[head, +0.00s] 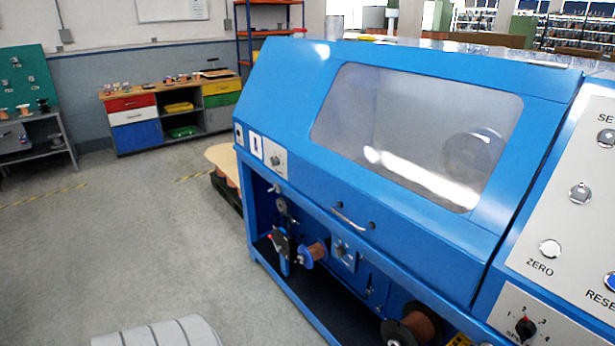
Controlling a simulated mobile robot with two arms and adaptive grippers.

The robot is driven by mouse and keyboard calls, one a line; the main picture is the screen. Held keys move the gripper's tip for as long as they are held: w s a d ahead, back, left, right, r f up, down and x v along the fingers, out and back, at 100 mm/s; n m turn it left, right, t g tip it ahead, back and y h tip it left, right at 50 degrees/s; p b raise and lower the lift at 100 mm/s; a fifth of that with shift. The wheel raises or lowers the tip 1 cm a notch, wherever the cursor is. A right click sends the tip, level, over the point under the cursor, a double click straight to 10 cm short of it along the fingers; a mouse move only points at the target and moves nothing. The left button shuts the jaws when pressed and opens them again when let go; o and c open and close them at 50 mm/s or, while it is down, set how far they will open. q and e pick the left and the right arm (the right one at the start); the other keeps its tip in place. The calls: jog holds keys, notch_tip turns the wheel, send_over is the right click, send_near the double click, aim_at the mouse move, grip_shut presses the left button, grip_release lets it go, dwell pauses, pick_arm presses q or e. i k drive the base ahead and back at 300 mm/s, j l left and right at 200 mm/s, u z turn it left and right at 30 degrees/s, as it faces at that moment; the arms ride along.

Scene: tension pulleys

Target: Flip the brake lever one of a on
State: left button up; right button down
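A large blue machine (285,110) fills the right half of the head view. In its open lower front is a tension pulley unit (281,246) with a dark body and a small red part (270,237). A copper wire spool (315,252) sits just right of it. A small grey pulley (282,205) is above it. Small light metal parts stick out nearby, but they are too small to tell which is the brake lever or how it stands. Neither gripper shows in this view.
A front handle (350,217) sits below the closed clear window (415,130). A panel with buttons and a speed knob (525,327) is at the right. A larger copper spool (415,328) is low in front.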

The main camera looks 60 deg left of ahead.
aim_at(279, 248)
jog(key=u, duration=2.05)
jog(key=i+j, duration=0.35)
jog(key=i, duration=0.15)
jog(key=i+j+u, duration=0.1)
jog(key=i+j, duration=0.25)
jog(key=i, duration=0.15)
jog(key=i+j, duration=0.35)
jog(key=i, duration=0.15)
jog(key=i+j+u, duration=0.1)
jog(key=i+j, duration=0.2)
jog(key=i, duration=0.25)
jog(key=i+j, duration=0.3)
jog(key=i, duration=0.2)
